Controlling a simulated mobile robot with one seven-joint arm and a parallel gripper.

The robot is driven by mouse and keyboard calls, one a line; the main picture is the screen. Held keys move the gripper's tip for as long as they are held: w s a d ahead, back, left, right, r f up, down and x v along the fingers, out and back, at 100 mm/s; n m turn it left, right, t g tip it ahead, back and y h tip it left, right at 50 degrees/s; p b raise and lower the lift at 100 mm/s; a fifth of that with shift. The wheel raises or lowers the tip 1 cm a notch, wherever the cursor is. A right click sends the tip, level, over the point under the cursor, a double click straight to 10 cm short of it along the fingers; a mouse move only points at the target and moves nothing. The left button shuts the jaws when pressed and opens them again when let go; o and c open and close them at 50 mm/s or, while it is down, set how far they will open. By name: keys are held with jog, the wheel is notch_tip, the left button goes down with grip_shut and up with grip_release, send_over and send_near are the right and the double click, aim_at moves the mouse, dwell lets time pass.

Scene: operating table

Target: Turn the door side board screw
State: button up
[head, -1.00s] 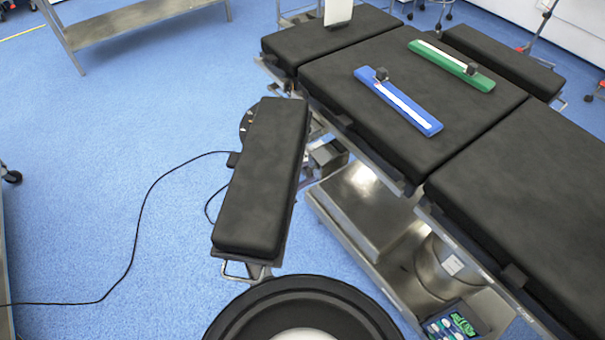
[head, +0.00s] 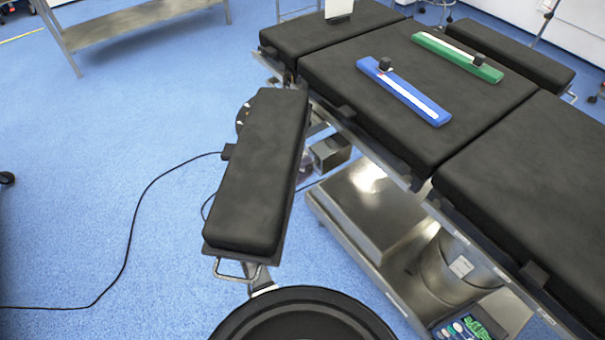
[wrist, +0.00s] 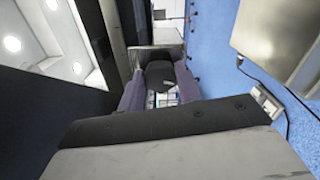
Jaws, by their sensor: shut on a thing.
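In the wrist view, the two purple-grey fingers of my gripper (wrist: 159,72) are shut on a dark rounded knob (wrist: 158,76), apparently the door side board screw. The knob sits between the fingers, in front of a metal edge. A black padded side board (head: 255,175) stands out from the near-left side of the operating table (head: 395,120) in the head view. It has a metal loop handle (head: 236,273) at its near end.
A blue strip (head: 403,90) and a green strip (head: 457,57) lie on the table pads. A black cord (head: 150,190) runs over the blue floor to the board. A metal base (head: 370,210) stands under the table. The floor at left is mostly clear.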

jog(key=shift+m+b, duration=0.35)
jog(key=shift+m, duration=0.15)
jog(key=o, duration=1)
jog(key=b+v, duration=0.1)
jog(key=v, duration=1.3)
